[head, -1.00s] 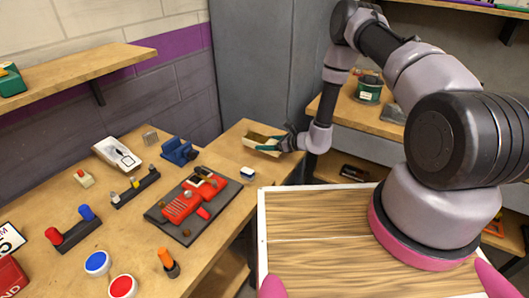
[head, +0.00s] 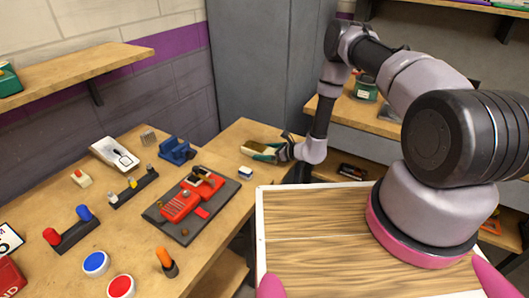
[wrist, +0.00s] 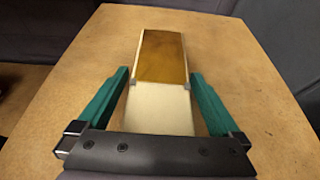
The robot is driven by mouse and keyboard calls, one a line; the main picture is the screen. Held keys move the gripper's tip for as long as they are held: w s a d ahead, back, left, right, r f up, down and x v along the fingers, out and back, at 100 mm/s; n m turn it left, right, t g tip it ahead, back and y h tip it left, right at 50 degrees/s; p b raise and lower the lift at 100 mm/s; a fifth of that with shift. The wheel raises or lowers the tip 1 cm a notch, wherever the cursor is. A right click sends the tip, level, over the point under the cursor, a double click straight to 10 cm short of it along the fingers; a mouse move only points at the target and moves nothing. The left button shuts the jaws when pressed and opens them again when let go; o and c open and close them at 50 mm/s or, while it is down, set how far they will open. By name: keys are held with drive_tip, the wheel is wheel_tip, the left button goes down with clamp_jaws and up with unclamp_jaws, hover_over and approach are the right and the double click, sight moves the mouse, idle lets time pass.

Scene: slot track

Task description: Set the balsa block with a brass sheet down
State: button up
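The balsa block (wrist: 160,108) is pale, with a brass sheet (wrist: 161,55) over its far part in the wrist view. The block also shows small in the head view (head: 258,147), over the far end of the wooden bench. My gripper (wrist: 161,84) has one teal finger on each side of the block, its tips against the sides near the brass sheet's edge. It shows in the head view (head: 266,152) at the block's right end. The block lies about level, low at the bench top. I cannot tell whether its underside touches the wood.
The bench top (wrist: 255,120) around the block is clear. A blue vise-like thing (head: 177,150) is to the left. A grey cabinet (head: 250,65) rises behind.

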drive_tip(key=v, duration=1.2)
drive_tip(key=shift+r, duration=0.1)
drive_tip(key=s+a+r+n+g, duration=0.15)
drive_tip(key=r+n, duration=0.25)
drive_tip(key=r, duration=0.7)
drive_tip(key=s+r+n+g+y, duration=0.1)
drive_tip(key=r+n+g, duration=0.25)
drive_tip(key=r, duration=0.75)
drive_tip(key=s+a+r+n+g, duration=0.15)
drive_tip(key=r+n, duration=0.35)
drive_tip(key=r, duration=0.6)
drive_tip(key=s+d+r+n+t+h, duration=0.3)
drive_tip(key=s+d+r, duration=0.4)
drive_tip(key=s+r, duration=0.3)
drive_tip(key=s+d+r+n+t+h, duration=0.3)
drive_tip(key=s+d+r+n+h, duration=0.2)
drive_tip(key=s+r, duration=0.5)
wheel_tip(320, 180, up, 2)
drive_tip(key=d+h, duration=0.2)
drive_tip(key=shift+s+d, duration=0.35)
